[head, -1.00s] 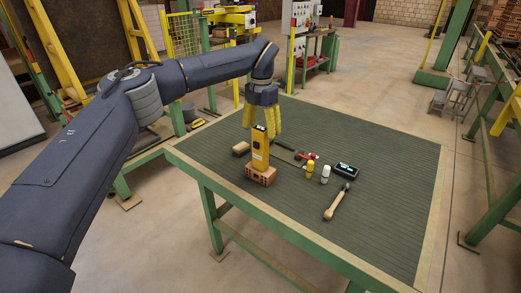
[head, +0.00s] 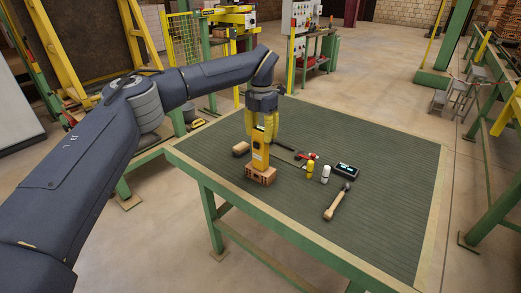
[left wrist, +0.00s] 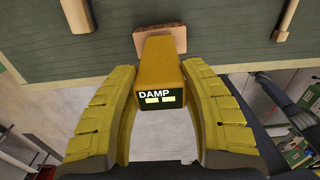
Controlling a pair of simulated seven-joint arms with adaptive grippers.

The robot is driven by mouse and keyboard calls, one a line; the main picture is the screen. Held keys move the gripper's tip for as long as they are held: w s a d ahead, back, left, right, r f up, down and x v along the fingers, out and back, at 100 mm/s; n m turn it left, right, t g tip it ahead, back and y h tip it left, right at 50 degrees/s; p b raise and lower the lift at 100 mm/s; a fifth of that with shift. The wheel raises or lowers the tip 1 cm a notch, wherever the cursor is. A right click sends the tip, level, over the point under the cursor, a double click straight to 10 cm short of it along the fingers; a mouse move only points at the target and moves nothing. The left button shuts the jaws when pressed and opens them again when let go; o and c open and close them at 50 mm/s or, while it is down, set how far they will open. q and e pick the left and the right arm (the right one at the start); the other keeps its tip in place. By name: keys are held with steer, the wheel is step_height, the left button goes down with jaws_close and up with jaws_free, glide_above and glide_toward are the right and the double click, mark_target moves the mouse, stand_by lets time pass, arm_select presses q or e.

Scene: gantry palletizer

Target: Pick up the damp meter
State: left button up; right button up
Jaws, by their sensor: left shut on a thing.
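The damp meter (head: 260,152) is a tall yellow device standing upright on a red-brown brick (head: 261,176) at the left side of the table. In the left wrist view its top end with a dark "DAMP" display (left wrist: 161,98) faces me, and the brick (left wrist: 160,40) shows beyond it. My left gripper (head: 262,130) has come down over the meter's upper part. Its yellow fingers are shut on the meter, one on each side, as the left wrist view (left wrist: 160,105) also shows. My right gripper is not in view.
The table (head: 400,200) also holds a brush-like block (head: 241,149), a red-headed hammer (head: 309,156), a yellow bottle (head: 310,168), a white bottle (head: 325,174), a dark box with a display (head: 346,170) and a wooden-handled tool (head: 337,203). The table's right side is clear.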

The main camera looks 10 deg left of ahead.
arm_select(q)
jaws_close()
